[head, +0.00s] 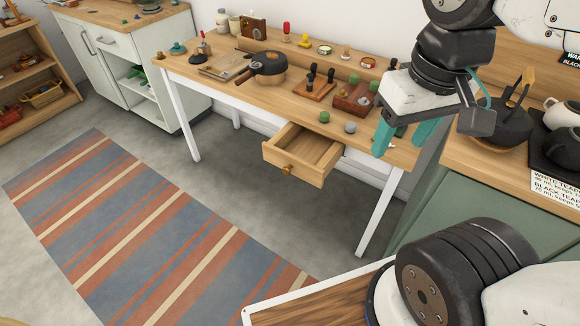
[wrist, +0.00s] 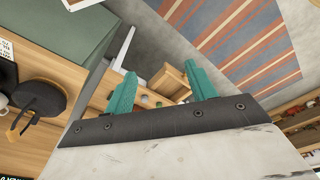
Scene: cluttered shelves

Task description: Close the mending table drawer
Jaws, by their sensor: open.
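The mending table (head: 215,88) is a long wooden-topped table with white legs, standing in the middle of the head view. Its drawer (head: 303,155) is pulled out at the front right and looks empty inside. A round knob (head: 287,168) sits on the drawer front. In the wrist view the drawer (wrist: 172,82) shows between the fingers, some way off. My gripper (head: 405,138) has teal fingers spread apart with nothing between them. It hangs over the table's right end, to the right of the drawer and apart from it. The open fingers also show in the wrist view (wrist: 160,92).
A pan (head: 265,66), a wooden box (head: 354,98) and several small items crowd the tabletop. The floor before the drawer, with a striped rug (head: 140,230), is clear.

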